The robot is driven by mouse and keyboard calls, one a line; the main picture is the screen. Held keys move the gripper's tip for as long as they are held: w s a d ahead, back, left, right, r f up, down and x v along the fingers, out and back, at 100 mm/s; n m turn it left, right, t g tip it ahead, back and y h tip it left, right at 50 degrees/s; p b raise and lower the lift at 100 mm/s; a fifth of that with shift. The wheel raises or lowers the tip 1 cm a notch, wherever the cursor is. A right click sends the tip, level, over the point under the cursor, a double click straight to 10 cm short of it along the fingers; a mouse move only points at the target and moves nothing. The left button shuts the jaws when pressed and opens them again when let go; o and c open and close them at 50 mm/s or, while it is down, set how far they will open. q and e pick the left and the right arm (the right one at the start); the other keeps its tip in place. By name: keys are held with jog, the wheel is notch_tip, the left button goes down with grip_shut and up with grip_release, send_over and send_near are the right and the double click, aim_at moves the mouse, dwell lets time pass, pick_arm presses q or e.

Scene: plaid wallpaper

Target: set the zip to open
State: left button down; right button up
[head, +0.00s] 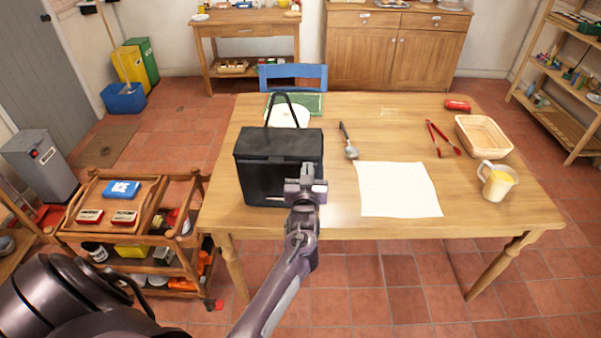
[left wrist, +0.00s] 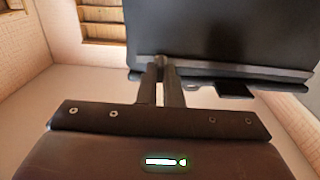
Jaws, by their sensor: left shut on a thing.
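A black box-shaped bag (head: 265,170) with a raised handle loop (head: 287,100) stands upright at the left of the table, its lid down on top. My left gripper (head: 306,180) is at the bag's front right corner, just below the lid edge. In the left wrist view its two fingers (left wrist: 161,72) are close together at the seam under the dark bag's lid (left wrist: 220,35). They are shut on the small zip pull, which the fingers hide. How far the zip runs open cannot be seen. My right gripper is not in view.
The wooden table (head: 345,230) also holds white paper (head: 398,190), a ladle (head: 349,143), red tongs (head: 442,138), a basket (head: 484,135), a jug (head: 497,181) and a red can (head: 457,105). A trolley (head: 135,228) stands left.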

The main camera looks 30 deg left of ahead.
pick_arm(q)
jog(key=shift+w+d, duration=0.4)
jog(key=shift+d, duration=0.45)
jog(key=c, duration=1.6)
grip_release()
jog(key=shift+w, duration=0.1)
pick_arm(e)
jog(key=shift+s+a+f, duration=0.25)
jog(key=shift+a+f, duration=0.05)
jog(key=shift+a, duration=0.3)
